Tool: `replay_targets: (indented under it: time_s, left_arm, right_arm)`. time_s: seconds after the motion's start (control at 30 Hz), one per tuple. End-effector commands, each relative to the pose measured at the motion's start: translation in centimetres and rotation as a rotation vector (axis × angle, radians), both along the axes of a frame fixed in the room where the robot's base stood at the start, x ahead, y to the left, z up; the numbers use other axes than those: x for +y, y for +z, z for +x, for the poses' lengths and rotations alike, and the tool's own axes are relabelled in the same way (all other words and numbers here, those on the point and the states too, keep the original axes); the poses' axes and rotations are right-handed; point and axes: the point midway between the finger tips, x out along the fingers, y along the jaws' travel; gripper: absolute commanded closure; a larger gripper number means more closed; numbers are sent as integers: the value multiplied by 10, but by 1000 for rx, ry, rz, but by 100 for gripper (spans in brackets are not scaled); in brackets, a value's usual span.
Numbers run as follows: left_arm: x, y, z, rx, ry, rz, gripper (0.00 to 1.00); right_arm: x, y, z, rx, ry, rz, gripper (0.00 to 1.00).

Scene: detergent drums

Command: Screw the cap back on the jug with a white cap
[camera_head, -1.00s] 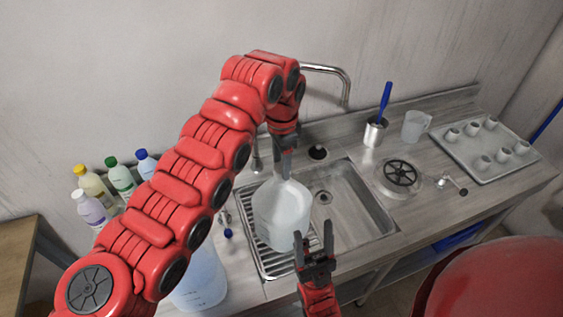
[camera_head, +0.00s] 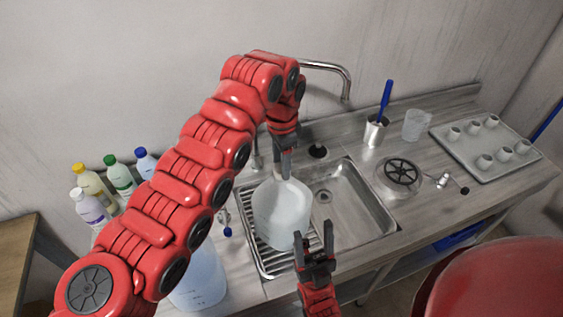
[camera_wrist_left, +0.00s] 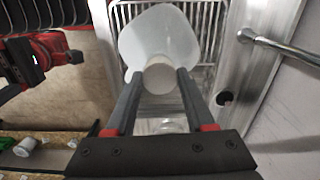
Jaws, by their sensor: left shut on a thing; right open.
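A translucent white jug (camera_head: 283,215) stands on the ribbed drainboard beside the sink bowl; it also shows in the left wrist view (camera_wrist_left: 160,38). My left gripper (camera_head: 285,172) comes down over the jug's top. In the left wrist view its fingers (camera_wrist_left: 155,88) are shut on a white cap (camera_wrist_left: 160,75) at the jug's mouth. I cannot tell whether the cap is threaded on or only resting there. My right gripper (camera_head: 315,242) is open and empty, in front of the jug near the counter's front edge.
A sink bowl (camera_head: 345,205) lies right of the jug, with a curved faucet (camera_head: 338,72) behind. Several bottles (camera_head: 121,177) stand at the left, a translucent bucket (camera_head: 200,280) at front left. A tray with cups (camera_head: 470,150) and a clear beaker (camera_head: 416,125) are at the right.

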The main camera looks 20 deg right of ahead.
Motion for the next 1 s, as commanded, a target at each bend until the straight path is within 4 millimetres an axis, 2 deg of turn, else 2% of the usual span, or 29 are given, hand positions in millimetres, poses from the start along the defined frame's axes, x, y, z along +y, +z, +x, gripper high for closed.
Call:
replay_targets:
  time_s: [1.0]
  left_arm:
    - [0,-9,0,0,0,0,97]
  right_arm:
    - [0,-10,0,0,0,0,40]
